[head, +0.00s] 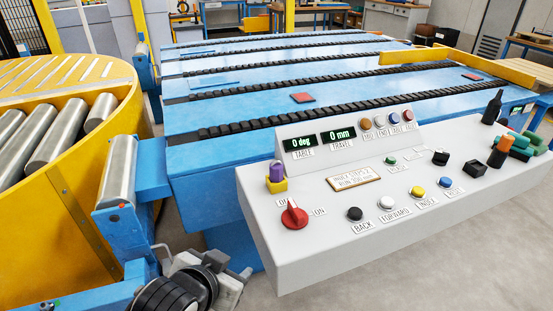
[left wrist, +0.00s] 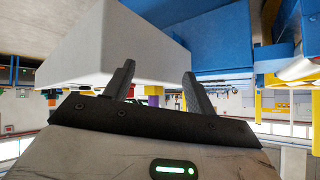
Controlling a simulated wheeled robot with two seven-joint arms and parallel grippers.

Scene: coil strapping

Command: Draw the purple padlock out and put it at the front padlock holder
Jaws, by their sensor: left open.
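The purple padlock (head: 277,171) sits upright in a small yellow holder (head: 278,185) at the left end of the grey console, above the red switch. In the left wrist view the purple padlock (left wrist: 152,100) shows small and upside down, beyond and between my finger bases. My left gripper (head: 230,269) is low in the head view, left of and below the console's front edge, well apart from the padlock. Its fingers (left wrist: 159,70) are spread and empty. I cannot tell which thing is the front padlock holder. My right gripper is not in view.
The console (head: 330,247) carries a red rotary switch (head: 294,214), several push buttons and displays. A blue conveyor (head: 230,135) lies behind; a yellow roller frame (head: 70,215) is left.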

